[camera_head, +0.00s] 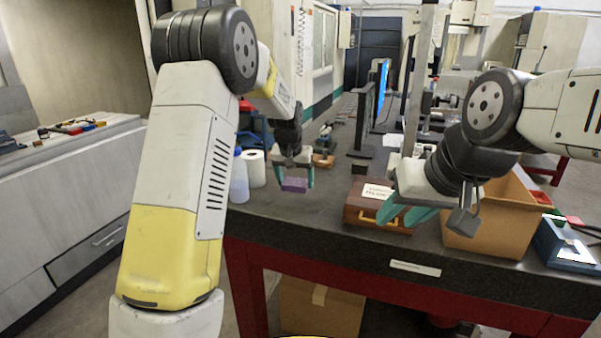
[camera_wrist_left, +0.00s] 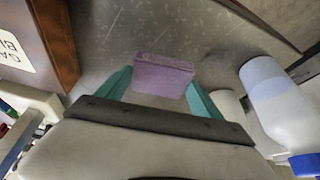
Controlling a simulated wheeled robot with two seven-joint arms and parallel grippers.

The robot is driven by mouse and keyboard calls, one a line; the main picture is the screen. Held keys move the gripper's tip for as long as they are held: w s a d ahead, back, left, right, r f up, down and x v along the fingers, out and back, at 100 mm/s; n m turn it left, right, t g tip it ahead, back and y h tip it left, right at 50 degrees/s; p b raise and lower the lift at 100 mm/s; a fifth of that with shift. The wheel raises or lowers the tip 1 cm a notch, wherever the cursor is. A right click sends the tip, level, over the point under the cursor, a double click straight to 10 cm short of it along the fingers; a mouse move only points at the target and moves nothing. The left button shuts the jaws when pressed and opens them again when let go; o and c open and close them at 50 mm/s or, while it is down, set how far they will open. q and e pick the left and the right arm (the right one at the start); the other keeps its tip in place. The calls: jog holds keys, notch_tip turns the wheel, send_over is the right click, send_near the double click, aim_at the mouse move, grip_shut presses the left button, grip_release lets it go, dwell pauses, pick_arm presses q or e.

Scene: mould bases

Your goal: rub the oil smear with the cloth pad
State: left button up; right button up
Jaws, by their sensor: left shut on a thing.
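My left gripper (camera_head: 294,178) is shut on the purple cloth pad (camera_head: 294,185), above or at the dark bench top (camera_head: 290,208); I cannot tell whether the pad touches it. In the left wrist view the pad (camera_wrist_left: 163,76) sits between the two teal fingertips (camera_wrist_left: 160,82).
A white bottle (camera_head: 239,180) and a paper roll (camera_head: 254,167) stand left of the pad. A labelled wooden box (camera_head: 362,203) stands to its right, then an orange-brown bin (camera_head: 505,225) and a blue box (camera_head: 562,245). Bare bench lies in front of the pad.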

pick_arm(q)
jog(key=shift+r, duration=1.3)
